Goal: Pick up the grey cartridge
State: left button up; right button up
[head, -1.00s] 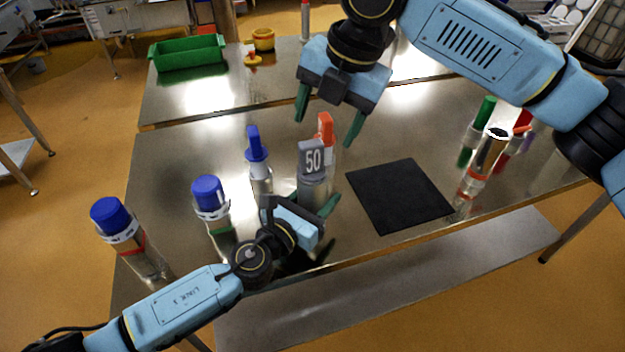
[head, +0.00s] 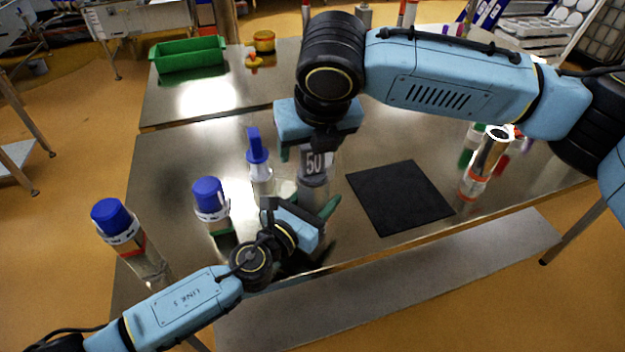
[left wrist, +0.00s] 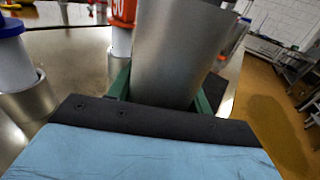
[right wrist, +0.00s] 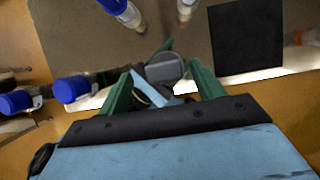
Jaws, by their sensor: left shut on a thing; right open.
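The grey cartridge (head: 314,163), marked 50, stands upright in a steel mould (head: 313,190) near the table's front edge. Its grey top (right wrist: 163,68) shows between my right fingers in the right wrist view. My left gripper (head: 309,199) is shut around the steel mould, which fills the space between its green fingers in the left wrist view (left wrist: 175,55). My right gripper (head: 316,146) is open and points down just above the cartridge, hiding its upper part in the head view. I cannot tell whether its fingers touch the cartridge.
Blue-topped cartridges (head: 208,192) in moulds stand to the left. A black mat (head: 400,197) lies bare to the right. An open steel mould (head: 487,160) and other cartridges stand beyond it.

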aim_at(311, 159)
jog(key=x, duration=0.4)
jog(key=shift+w+d+f, duration=0.15)
jog(key=shift+d+f, duration=0.2)
jog(key=shift+f, duration=0.05)
jog(key=c, duration=1.1)
jog(key=shift+o, duration=0.2)
notch_tip(311, 159, up, 18)
pick_arm(q)
jog(key=o, duration=1.2)
jog(key=shift+o, duration=0.2)
